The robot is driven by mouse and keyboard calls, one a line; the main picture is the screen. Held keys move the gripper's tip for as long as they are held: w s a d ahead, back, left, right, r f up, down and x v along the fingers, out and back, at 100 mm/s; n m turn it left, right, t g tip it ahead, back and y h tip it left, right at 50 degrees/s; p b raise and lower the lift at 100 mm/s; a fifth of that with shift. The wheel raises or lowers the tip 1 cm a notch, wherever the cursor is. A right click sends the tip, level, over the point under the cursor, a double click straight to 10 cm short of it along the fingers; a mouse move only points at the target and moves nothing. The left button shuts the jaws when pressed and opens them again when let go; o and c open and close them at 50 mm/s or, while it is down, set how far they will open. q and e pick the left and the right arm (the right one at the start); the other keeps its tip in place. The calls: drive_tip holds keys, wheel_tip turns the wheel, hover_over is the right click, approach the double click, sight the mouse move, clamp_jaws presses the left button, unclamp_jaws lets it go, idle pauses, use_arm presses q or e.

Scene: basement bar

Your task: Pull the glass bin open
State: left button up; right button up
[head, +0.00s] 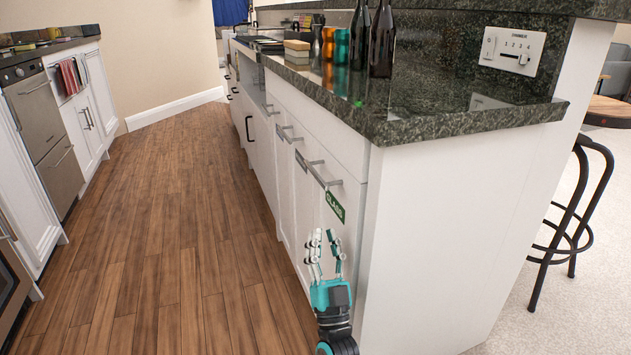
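The glass bin is a white pull-out front (338,225) at the near end of the bar counter, marked with a green GLASS label (335,206). It looks shut, flush with the fronts beside it. A grey bar handle (322,175) sits near its top. My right gripper (324,236) is below the handle and label, in front of the lower part of the bin. It points up, its fingers are apart and nothing shows between them. I cannot tell its exact distance from the front. My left gripper is not in view.
A dark granite counter (440,115) overhangs the fronts, with dark bottles (382,40) and cups (341,46) on it. The wooden floor (170,235) on the left is clear up to the opposite white cabinets (88,120). A stool (570,225) stands at right.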

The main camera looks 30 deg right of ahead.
sight(315, 172)
drive_tip(key=b+x, duration=0.2)
drive_tip(key=x, duration=1.2)
drive_tip(key=shift+w+b, duration=0.15)
drive_tip(key=shift+b, duration=0.15)
clamp_jaws()
